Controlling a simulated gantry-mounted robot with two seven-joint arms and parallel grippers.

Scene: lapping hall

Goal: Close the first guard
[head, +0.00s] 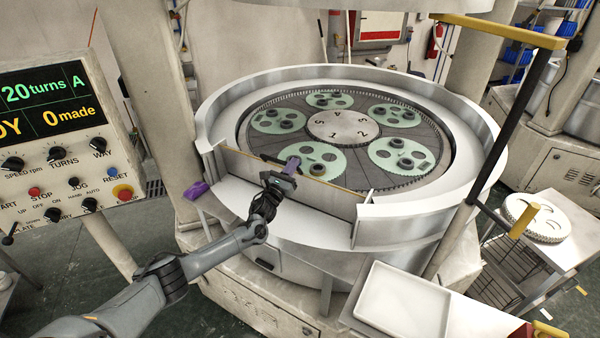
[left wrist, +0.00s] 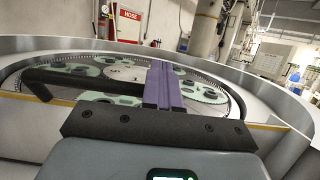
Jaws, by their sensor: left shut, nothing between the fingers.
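The round lapping machine (head: 470,180) stands in the middle of the head view. A pale upright front panel (head: 325,197) with a yellowish top edge spans the gap in its rim; I cannot tell whether it is the first guard. My left gripper (head: 293,163) is at the middle of this panel's top edge, its purple fingers shut and empty. In the left wrist view the shut fingers (left wrist: 163,85) point over the plate, beside a dark bar (left wrist: 85,80); contact is unclear. My right gripper is not in view.
Several green carriers (head: 330,101) lie on the plate around a numbered hub (head: 343,126). A control panel (head: 65,150) stands at left. A dark post (head: 515,115) with a yellow top bar stands at right. A white tray (head: 402,300) is at front right, near a white disc (head: 540,222).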

